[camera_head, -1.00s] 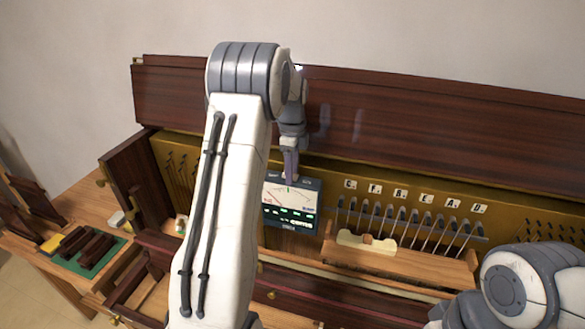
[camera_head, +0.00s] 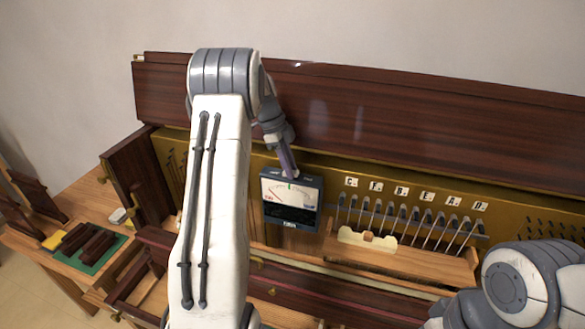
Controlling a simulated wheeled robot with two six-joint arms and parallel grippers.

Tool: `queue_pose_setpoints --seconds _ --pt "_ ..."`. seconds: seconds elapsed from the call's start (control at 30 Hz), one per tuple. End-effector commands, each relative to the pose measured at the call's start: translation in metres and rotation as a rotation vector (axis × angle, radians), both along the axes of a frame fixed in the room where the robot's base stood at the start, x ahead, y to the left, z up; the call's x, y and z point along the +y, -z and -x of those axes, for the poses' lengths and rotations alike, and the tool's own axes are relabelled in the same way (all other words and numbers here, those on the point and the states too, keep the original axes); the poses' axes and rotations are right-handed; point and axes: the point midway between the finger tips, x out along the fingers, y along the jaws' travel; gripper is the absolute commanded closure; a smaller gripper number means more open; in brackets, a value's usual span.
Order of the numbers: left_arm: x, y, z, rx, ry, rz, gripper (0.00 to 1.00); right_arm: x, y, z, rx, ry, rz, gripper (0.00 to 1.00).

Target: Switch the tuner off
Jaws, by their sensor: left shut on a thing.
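The tuner (camera_head: 292,205) is a dark box with a white needle dial, standing upright against the gold panel inside the piano. Its lower display looks dark, with no green readout lit. My left gripper (camera_head: 289,173) reaches down to the tuner's top edge, its narrow fingers shut on it there. The fingertips are small, and my left arm covers the area left of the tuner. My right arm shows at the lower right, but its gripper is out of view.
A green mat (camera_head: 92,252) with dark wooden pieces lies at the left. The raised dark lid (camera_head: 400,110) spans the back.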

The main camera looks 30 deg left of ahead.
Motion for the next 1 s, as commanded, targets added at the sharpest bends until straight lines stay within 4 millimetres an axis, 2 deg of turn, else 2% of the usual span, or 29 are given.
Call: queue_pose_setpoints --seconds 0.37,0.4,0.43,0.47,0.83,1.0 --pt "0.002 0.0 0.0 -0.012 0.002 0.032 1.0 0.0 0.002 0.0 0.0 0.001 0.0 0.35" --pt "0.002 0.0 0.0 -0.013 0.001 0.032 0.61 0.0 0.002 0.0 0.0 0.001 0.0 0.35" --pt "0.002 0.0 0.0 -0.013 0.001 0.032 0.5 0.0 0.002 0.0 0.0 0.001 0.0 0.35" --pt "0.002 0.0 0.0 -0.013 0.001 0.032 0.43 0.0 0.002 0.0 0.0 0.001 0.0 0.35" --pt "0.002 -0.003 0.0 -0.013 0.001 0.032 0.43 0.0 0.004 0.0 0.0 0.001 0.0 0.35" --pt "0.011 -0.023 0.001 -0.017 0.0 0.029 0.43 0.0 0.015 0.0 0.0 0.002 0.0 0.35"
